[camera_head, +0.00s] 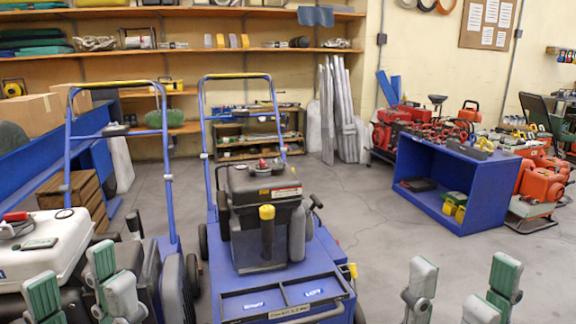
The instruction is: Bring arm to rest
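My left gripper (76,290) shows at the lower left, with its grey, green-padded fingers pointing up and spread apart. It is open, and I see nothing between its fingers. It is in front of the white-topped machine (45,245); I cannot tell whether it touches it. My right gripper (462,290) shows at the bottom right, over the grey floor. Its fingers are also spread apart and empty. The lower parts of both grippers and both arms are cut off by the bottom edge.
A blue wheeled machine (228,283) with a tall handle stands between my grippers; another blue handle (167,150) rises to its left. A blue bench (420,180) carrying red tools stands at the right. Wooden shelves (190,50) line the back wall. The middle-right floor (375,245) is clear.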

